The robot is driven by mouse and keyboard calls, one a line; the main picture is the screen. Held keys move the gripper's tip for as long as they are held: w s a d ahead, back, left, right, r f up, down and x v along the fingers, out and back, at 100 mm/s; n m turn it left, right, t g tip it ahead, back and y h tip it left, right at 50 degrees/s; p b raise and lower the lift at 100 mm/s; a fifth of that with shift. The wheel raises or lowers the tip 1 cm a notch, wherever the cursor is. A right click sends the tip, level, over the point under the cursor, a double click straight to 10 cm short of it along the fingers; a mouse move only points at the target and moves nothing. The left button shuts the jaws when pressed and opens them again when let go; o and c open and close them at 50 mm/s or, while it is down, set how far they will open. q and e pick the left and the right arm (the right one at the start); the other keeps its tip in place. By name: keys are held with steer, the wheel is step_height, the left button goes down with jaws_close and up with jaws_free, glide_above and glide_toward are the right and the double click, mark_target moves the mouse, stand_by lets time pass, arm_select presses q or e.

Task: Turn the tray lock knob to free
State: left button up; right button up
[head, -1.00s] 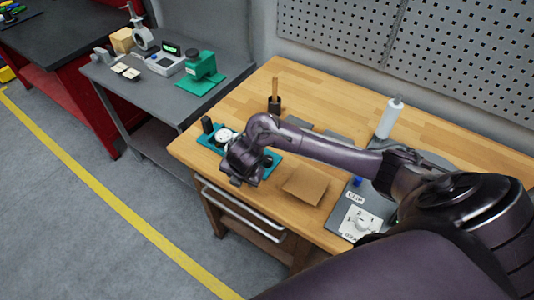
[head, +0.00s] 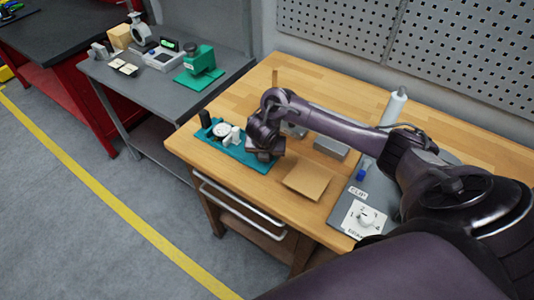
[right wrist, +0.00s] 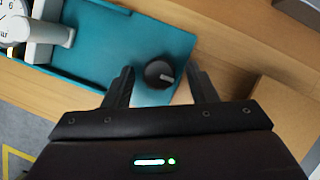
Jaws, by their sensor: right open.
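The teal tray (head: 236,153) sits on the wooden bench near its front left corner. In the right wrist view its right end (right wrist: 105,35) carries a round black knob (right wrist: 159,73) with a light pointer mark aimed to the lower right. My right gripper (right wrist: 162,78) is open, with one finger on each side of the knob in that view. I cannot tell whether the fingers touch it or are still above it. In the head view my right gripper (head: 264,150) is over the tray's right end and hides the knob. My left gripper is not in view.
A white dial gauge (head: 221,129) and a white fitting (right wrist: 45,35) lie in the tray, left of the gripper. A brown pad (head: 307,181) lies to the right. A grey panel with a numbered dial (head: 364,217) and a white bottle (head: 396,105) stand farther right.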

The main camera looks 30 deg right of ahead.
steer(key=shift+c, duration=0.4)
steer(key=c, duration=0.9)
steer(key=shift+f+n+b, duration=0.15)
steer(key=shift+n+b, duration=0.15)
steer(key=shift+b, duration=0.25)
steer(key=n+y+b, duration=0.1)
steer(key=n+b, duration=0.2)
steer(key=b, duration=0.1)
steer(key=n+y+b, duration=0.1)
steer(key=n+b, duration=0.2)
steer(key=b, duration=0.1)
steer(key=n+t+y+b, duration=0.1)
steer(key=n+b, duration=0.3)
steer(key=shift+d+f+y, duration=0.15)
steer(key=shift+d+y, duration=0.2)
steer(key=shift+y, duration=0.05)
steer(key=n+y+b, duration=0.1)
steer(key=n+b, duration=0.1)
steer(key=shift+n, duration=0.3)
steer(key=shift+d+r+n+g+y+b, duration=0.15)
steer(key=shift+n+g+y+b, duration=0.2)
steer(key=shift+n, duration=0.6)
steer(key=shift+a+r+n+g+y+b, duration=0.1)
steer(key=shift+n+g+y+b, duration=0.2)
steer(key=shift+n, duration=0.65)
steer(key=o, duration=1)
